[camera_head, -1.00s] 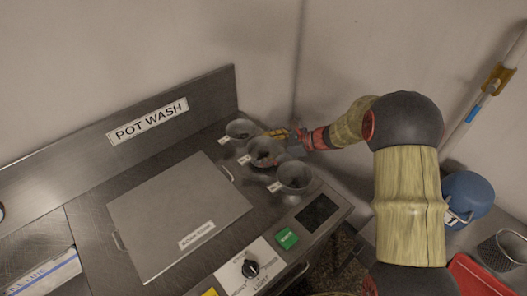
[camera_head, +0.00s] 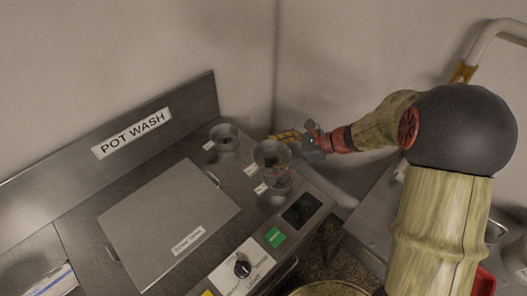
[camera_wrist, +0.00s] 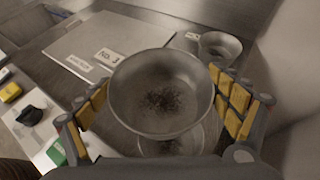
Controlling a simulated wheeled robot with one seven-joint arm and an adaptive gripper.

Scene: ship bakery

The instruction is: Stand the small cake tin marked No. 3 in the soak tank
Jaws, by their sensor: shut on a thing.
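My gripper (camera_head: 290,143) is shut on a small grey round tin (camera_head: 271,154), which is raised above the counter. In the wrist view the fingers (camera_wrist: 165,105) flank the tin (camera_wrist: 160,92), whose tag (camera_wrist: 109,57) reads NO. 3. Dark residue lies on its bottom. A second tin (camera_head: 277,183) stands below it, partly covered by it, and shows under it in the wrist view (camera_wrist: 175,146). A third tin (camera_head: 224,138) stands farther back. The soak tank's flat lid (camera_head: 160,215), with a label and side handles, lies shut; the tank's inside is hidden.
The POT WASH backsplash (camera_head: 135,132) runs along the wall behind the counter. A control panel with a black knob (camera_head: 242,269) and green button (camera_head: 274,237) is at the front, beside a dark square panel (camera_head: 302,211). The lid top is clear.

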